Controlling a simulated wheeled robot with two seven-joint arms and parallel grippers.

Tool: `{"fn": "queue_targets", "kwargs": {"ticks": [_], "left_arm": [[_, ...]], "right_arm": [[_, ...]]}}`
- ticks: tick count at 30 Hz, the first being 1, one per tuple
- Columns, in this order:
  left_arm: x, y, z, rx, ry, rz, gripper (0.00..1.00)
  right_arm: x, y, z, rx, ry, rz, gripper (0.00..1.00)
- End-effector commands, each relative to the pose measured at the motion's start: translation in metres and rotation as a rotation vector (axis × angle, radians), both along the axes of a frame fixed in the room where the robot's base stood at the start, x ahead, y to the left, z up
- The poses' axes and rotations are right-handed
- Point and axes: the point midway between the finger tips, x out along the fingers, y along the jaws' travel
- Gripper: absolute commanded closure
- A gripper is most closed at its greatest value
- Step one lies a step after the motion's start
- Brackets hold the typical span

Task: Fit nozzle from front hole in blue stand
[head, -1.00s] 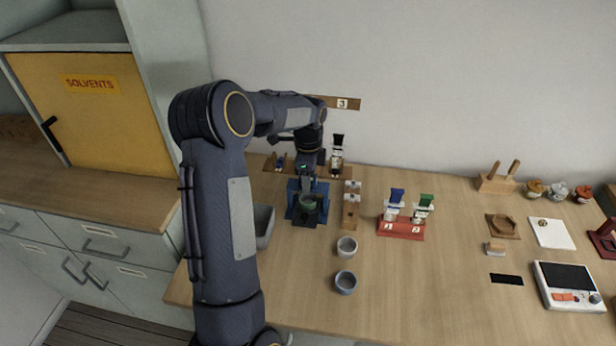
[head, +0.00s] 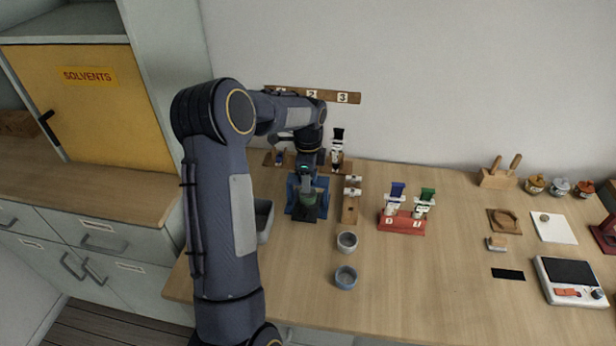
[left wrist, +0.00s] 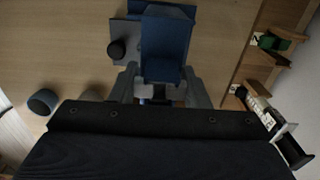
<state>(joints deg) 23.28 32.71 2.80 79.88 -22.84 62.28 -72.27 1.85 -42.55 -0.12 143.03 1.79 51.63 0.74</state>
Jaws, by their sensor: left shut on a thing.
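The blue stand (head: 293,196) is on the bench left of centre and also fills the upper middle of the left wrist view (left wrist: 166,45). My left gripper (head: 307,190) is over the stand and hides much of it. In the left wrist view its fingers (left wrist: 160,92) are shut on a small dark thing, taken to be the nozzle and mostly hidden. I cannot tell whether it touches the stand. The wooden nozzle block (head: 350,213) stands just right of the stand, with small pale nozzles at its rear and middle; no nozzle shows at its front.
A grey cup (head: 347,242) and a blue-grey cup (head: 346,277) stand in front of the block. A red rack (head: 401,224) with two syringes is to the right. A grey bin (head: 264,220) is left of the stand. Bench space right of the cups is clear.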

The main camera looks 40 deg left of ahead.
Motion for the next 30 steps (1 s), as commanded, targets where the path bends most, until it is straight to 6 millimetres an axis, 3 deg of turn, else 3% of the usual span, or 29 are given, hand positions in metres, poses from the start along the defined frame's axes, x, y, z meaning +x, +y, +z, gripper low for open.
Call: {"fn": "queue_targets", "kwargs": {"ticks": [26,27,30], "left_arm": [[0.0002,-0.0001,-0.0042,0.0,0.0,0.0,0.79],[0.0002,-0.0001,-0.0042,0.0,0.0,0.0,0.56],[0.0002,-0.0001,-0.0042,0.0,0.0,0.0,0.43]], "right_arm": [[0.0,0.0,-0.0011,0.0,0.0,0.0,1.0],[0.0,0.0,-0.0011,0.0,0.0,0.0,1.0],[0.0,0.0,-0.0011,0.0,0.0,0.0,1.0]]}}
